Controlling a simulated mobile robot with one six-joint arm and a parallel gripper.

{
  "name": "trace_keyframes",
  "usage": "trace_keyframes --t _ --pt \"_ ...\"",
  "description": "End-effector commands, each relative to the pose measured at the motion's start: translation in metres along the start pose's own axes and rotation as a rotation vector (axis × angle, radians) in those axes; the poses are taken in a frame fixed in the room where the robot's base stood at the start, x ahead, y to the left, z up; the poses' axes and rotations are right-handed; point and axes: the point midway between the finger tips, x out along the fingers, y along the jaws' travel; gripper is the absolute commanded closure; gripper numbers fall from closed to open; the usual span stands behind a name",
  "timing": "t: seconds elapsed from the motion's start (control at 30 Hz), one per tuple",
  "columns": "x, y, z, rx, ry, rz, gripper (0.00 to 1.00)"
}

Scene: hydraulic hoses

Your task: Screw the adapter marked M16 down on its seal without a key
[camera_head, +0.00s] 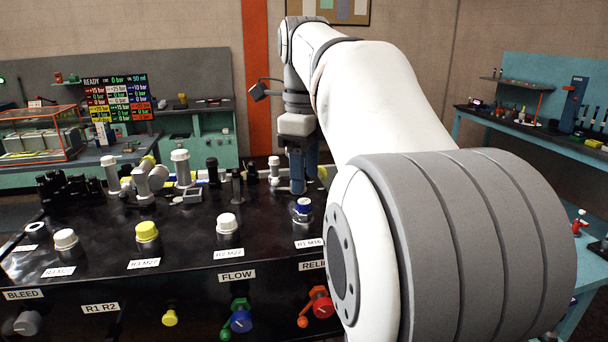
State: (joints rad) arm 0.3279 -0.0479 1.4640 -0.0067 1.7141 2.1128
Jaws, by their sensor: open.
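A label ending in M16 (308,243) lies at the right of the front row on the black bench top. Behind it stands a fitting with a blue and white top (303,206), upright; I take it for the M16 adapter. My gripper (303,184) points down just above and behind this fitting in the picture. Its blue fingers are open, and I see nothing held between them. I cannot tell whether the fingertips touch the fitting. The seal is not visible.
Fittings with white (65,239), yellow (147,232) and white caps (227,224) stand to the left. Taller fittings (150,180) crowd the bench behind. Coloured knobs (240,319) stick out of the front panel (140,300). My arm hides the bench's right side.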

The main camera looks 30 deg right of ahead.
Motion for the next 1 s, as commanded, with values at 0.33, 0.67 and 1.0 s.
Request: trace_keyframes --t 0.33,0.67,1.0 --pt "0.052 0.001 0.000 0.003 0.001 0.002 0.47" --pt "0.068 0.000 0.000 0.004 0.000 -0.001 0.47" --pt "0.068 0.000 0.000 0.004 0.000 0.000 0.62"
